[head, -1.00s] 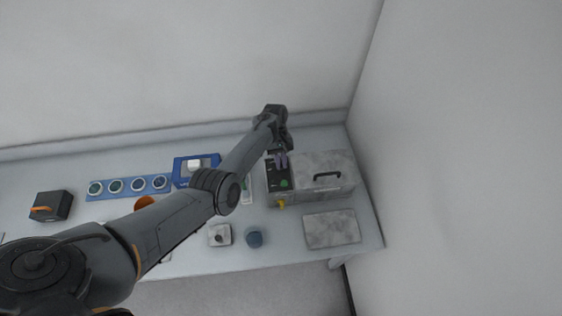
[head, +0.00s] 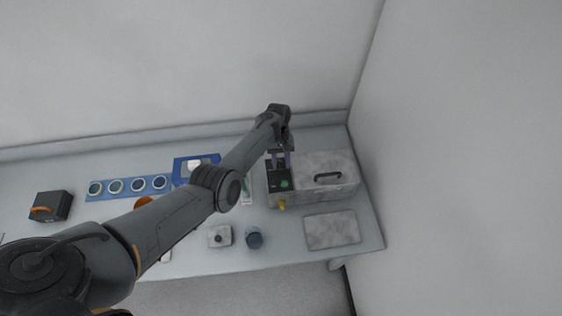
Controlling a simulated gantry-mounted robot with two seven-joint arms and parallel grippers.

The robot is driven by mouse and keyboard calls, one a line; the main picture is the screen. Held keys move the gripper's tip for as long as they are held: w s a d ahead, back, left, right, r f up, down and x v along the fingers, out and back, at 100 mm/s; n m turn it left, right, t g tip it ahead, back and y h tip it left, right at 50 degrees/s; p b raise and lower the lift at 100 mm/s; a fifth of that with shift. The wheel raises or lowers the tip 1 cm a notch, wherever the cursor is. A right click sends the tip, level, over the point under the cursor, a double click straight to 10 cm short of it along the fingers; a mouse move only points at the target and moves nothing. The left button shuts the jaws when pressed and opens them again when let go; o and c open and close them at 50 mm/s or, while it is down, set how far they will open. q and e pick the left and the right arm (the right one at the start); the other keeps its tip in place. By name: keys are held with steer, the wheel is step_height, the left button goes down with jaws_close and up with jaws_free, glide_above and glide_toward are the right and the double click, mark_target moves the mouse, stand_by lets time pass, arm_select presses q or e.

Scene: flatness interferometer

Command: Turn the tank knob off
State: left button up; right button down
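The tank (head: 334,168) is a grey box with a black handle on its lid, at the right end of the bench. A black control panel (head: 273,187) forms its left side, with a green spot (head: 284,184) on top and a yellow spout (head: 282,205) at the front. My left gripper (head: 281,162) is over the back of this panel, pointing down, with its two purplish fingers apart. A knob cannot be made out clearly; the gripper covers that part of the panel. Whether the fingers touch anything is too small to tell. My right gripper is not in view.
A grey slab (head: 332,229) lies in front of the tank. A blue cup (head: 254,238) and a small white block (head: 219,236) stand left of it. A blue strip (head: 128,187) with several round discs and a black box (head: 52,206) are farther left. A wall closes off the right.

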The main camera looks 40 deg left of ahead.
arm_select(q)
steer(key=shift+r, duration=0.1)
steer(key=shift+w+a+r, duration=0.1)
steer(key=shift+r, duration=0.15)
steer(key=v, duration=1)
steer(key=shift+b, duration=0.45)
steer(key=s+f, duration=0.1)
steer(key=s+a+f+m+y+p, duration=0.1)
steer(key=s+f, duration=0.1)
steer(key=s+a+f+t+y, duration=0.1)
steer(key=shift+s+f, duration=0.15)
steer(key=shift+s, duration=0.25)
steer(key=s+d+m+t+y+p, duration=0.1)
steer(key=s+d+m+t+p, duration=0.15)
steer(key=s+d, duration=0.4)
steer(key=s+d+m+t+y+p, duration=0.1)
steer(key=s+d+m+y, duration=0.2)
steer(key=s, duration=0.7)
steer(key=s+d+r+m+t+h, duration=0.2)
steer(key=s+d+r+m+h, duration=0.1)
steer(key=s+d+r, duration=0.5)
steer(key=shift+s+r+m+p, duration=0.35)
steer(key=shift+s+r+m, duration=0.35)
steer(key=shift+s, duration=0.4)
